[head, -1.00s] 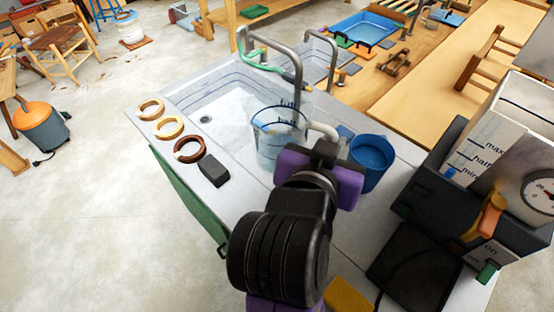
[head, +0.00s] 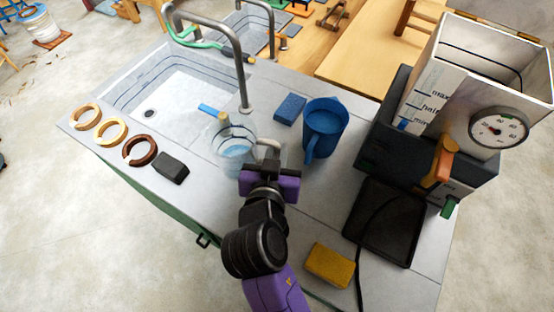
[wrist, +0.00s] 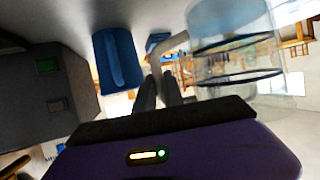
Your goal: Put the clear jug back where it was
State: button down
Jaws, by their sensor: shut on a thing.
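The clear jug (head: 233,152), with dark rim and level lines and what looks like pale blue water low inside, is upright on or just above the grey counter, in front of the tap. Its pale handle (head: 268,143) points right. My gripper (head: 268,160) is at this handle, shut on it. In the wrist view the picture is upside down; the clear jug (wrist: 236,55) is right of the fingers (wrist: 160,92), and its handle (wrist: 168,55) runs between them. I cannot tell whether the jug's base touches the counter.
A blue jug (head: 325,128) and blue sponge (head: 290,108) stand close to the right. The tap (head: 243,75) and sink (head: 165,95) are behind left. Several rings (head: 110,131) and a black block (head: 171,168) lie left. A dial machine (head: 430,150) and yellow sponge (head: 329,264) are right.

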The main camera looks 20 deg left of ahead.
jog(key=shift+f, duration=2.4)
jog(key=c, duration=1.4)
grip_release()
jog(key=shift+c, duration=0.2)
jog(key=shift+s, duration=0.1)
jog(key=b+v, duration=0.1)
jog(key=v, duration=1.1)
jog(key=shift+b, duration=0.35)
